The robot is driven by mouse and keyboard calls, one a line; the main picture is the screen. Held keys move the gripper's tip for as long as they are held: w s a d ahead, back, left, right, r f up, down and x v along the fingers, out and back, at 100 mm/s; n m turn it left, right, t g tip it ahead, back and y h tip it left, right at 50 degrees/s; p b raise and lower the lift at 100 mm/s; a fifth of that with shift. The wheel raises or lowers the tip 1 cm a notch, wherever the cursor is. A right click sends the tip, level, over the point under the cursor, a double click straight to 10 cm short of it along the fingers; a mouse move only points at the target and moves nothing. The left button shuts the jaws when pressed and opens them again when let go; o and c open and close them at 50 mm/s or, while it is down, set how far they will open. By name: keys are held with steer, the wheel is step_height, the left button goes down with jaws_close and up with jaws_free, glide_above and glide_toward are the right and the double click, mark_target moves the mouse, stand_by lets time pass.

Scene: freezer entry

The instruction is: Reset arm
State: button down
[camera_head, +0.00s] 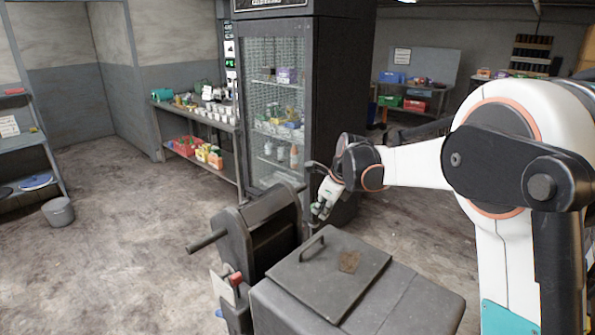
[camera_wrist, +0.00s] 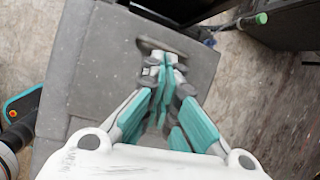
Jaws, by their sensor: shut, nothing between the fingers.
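My gripper (camera_head: 321,211) is at the end of my arm, which reaches in from the right in the head view. It hangs above the back edge of a dark grey box-like machine (camera_head: 415,298), near its lid (camera_head: 347,268) with a bar handle. In the wrist view my gripper (camera_wrist: 166,70) points down with its teal-padded fingers together and nothing between them. Below it the grey lid (camera_wrist: 100,60) shows, with its dark handle (camera_wrist: 165,47) partly behind the fingertips. Whether the fingers touch the handle is not clear.
A glass-door fridge (camera_head: 277,115) stands just behind my gripper. A machine part with a lever (camera_head: 207,241) rises left of the lid. A shelf with cups and boxes (camera_head: 200,122) stands behind it. A grey bucket (camera_head: 58,212) is at far left. The left floor is mostly clear.

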steer(key=s+d+r+n+t+h+b, duration=0.1)
steer(key=s+d+r+n+b, duration=0.15)
steer(key=s+n, duration=0.6)
steer(key=s+d+r+n+b, duration=0.2)
steer(key=s+d+n, duration=0.15)
steer(key=s, duration=0.95)
steer(key=s+d+f+n+b, duration=0.1)
steer(key=s+f+n, duration=0.2)
steer(key=s, duration=0.3)
steer(key=s+d+f+n+t+h+b, duration=0.1)
steer(key=s+f+n, duration=0.2)
steer(key=s+n, duration=0.2)
steer(key=s+d+f+n+t+b, duration=0.1)
steer(key=s+f+n+b, duration=0.1)
steer(key=s+n, duration=0.3)
steer(key=s+f, duration=0.1)
steer(key=s, duration=0.1)
steer(key=shift+s+h, duration=0.35)
steer(key=shift+h, duration=0.05)
steer(key=shift+d+f, duration=0.1)
